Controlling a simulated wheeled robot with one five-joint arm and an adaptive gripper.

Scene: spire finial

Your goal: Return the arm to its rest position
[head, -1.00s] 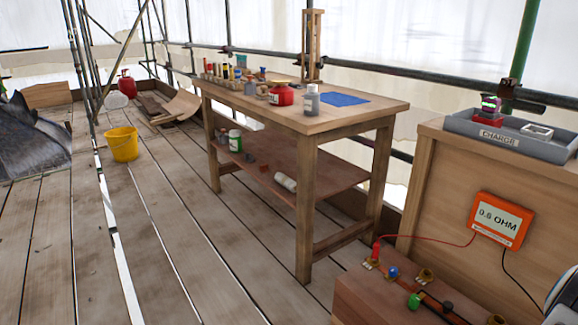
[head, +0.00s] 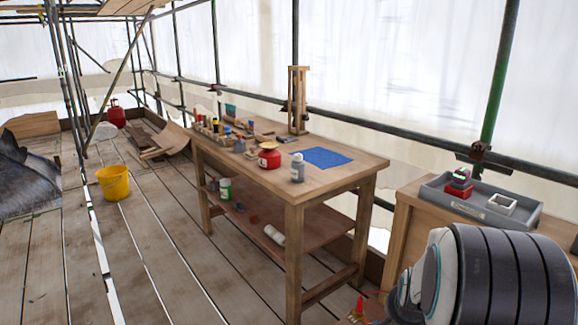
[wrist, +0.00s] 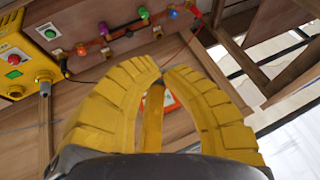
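My arm (head: 470,275) shows at the lower right of the head view as a thick white and black ribbed link. It covers part of the wooden bench on the right. My gripper (wrist: 163,72) shows in the wrist view with two yellow ribbed fingers. Their tips meet and I see nothing held at them. A narrow yellowish strip shows between the fingers lower down; I cannot tell what it is. The gripper itself is not seen in the head view.
The workbench (head: 330,180) with jars and a blue cloth (head: 321,157) stands mid-view. A grey tray (head: 460,207) sits on the right bench. A yellow control box (wrist: 30,50) and a board with coloured knobs (wrist: 122,32) lie beyond the fingers. Open planks surround the yellow bucket (head: 114,183).

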